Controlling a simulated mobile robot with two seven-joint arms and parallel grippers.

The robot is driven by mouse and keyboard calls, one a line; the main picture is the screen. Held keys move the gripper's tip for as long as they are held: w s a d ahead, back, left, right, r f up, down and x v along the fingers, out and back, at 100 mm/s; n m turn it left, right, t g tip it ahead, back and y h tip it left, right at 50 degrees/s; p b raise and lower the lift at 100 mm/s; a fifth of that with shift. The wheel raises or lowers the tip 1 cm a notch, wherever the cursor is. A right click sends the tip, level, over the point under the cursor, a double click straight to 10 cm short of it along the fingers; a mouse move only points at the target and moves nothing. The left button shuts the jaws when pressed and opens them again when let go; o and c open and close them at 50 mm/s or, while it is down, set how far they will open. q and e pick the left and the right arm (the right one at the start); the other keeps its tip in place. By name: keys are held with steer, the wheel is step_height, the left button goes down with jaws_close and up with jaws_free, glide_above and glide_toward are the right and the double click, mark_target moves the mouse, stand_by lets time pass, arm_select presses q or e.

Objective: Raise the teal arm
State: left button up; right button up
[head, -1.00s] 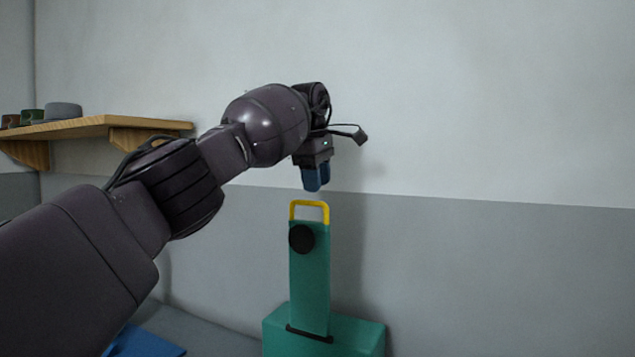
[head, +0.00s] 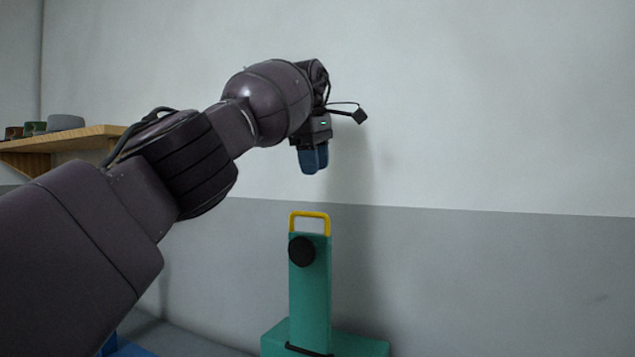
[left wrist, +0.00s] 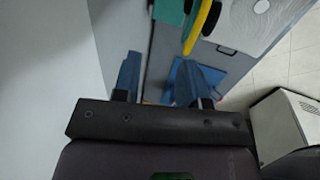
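The teal arm (head: 310,290) stands upright on a teal base (head: 350,345) in front of the wall. It has a yellow handle (head: 309,215) on top and a black round knob (head: 301,251) near its upper end. My left gripper (head: 314,163) points down above the handle, with a clear gap between them and nothing held. In the left wrist view its two blue fingers (left wrist: 160,80) are spread apart. The yellow handle (left wrist: 203,25) shows there beyond the fingers, at the upper right, and is not between them. My right gripper is not in view.
Something blue lies low at left, partly behind my arm. The left wrist view shows a pale box-like unit (left wrist: 283,122) at right. The wall right of the teal arm is clear.

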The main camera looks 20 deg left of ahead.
arm_select(q)
steer(key=shift+b+v, duration=0.45)
steer(key=shift+v, duration=0.35)
